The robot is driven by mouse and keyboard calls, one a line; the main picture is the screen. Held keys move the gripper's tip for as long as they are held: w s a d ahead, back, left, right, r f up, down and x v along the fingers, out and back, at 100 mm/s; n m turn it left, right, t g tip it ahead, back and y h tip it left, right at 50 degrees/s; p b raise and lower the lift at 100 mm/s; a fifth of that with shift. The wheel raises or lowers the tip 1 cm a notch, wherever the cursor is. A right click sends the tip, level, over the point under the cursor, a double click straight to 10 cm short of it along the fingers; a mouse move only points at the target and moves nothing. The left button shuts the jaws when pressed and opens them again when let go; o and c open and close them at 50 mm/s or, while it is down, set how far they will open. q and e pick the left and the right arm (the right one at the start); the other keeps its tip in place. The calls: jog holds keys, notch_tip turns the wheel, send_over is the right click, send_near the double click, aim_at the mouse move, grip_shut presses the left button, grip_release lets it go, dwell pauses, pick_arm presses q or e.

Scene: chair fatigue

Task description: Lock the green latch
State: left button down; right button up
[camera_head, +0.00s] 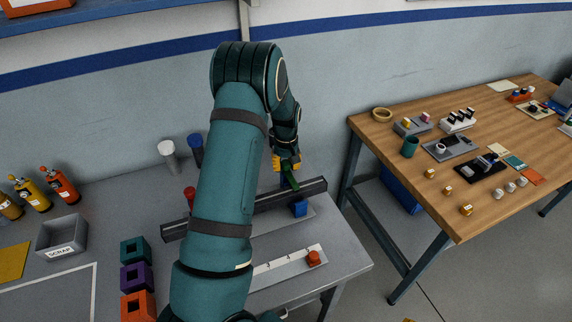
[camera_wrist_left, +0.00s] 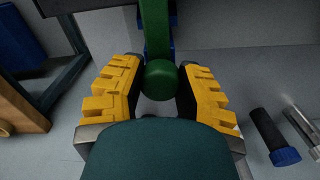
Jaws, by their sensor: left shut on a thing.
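The green latch (camera_head: 291,183) shows in the head view as a short green lever at the dark rail (camera_head: 262,203) on the grey bench. In the left wrist view the green latch (camera_wrist_left: 158,30) is a bar with a round knob at its end. My left gripper (camera_head: 287,163) has its yellow fingers on either side of the knob and is shut on it; the wrist view shows the fingers (camera_wrist_left: 160,88) too. A blue block (camera_head: 299,208) sits by the rail, just below the latch. My left arm hides part of the rail. My right gripper is not in view.
A white strip with an orange knob (camera_head: 314,258) lies in front of the rail. Teal, purple and orange square blocks (camera_head: 136,278), a scrap bin (camera_head: 63,236) and several bottles (camera_head: 60,185) stand left. A wooden table (camera_head: 440,190) with small parts stands right, across a gap.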

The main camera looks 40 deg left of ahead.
pick_arm(q)
jog(key=shift+w, duration=0.1)
jog(key=c, duration=0.6)
grip_release()
jog(key=shift+a, duration=0.1)
notch_tip(320, 180, up, 12)
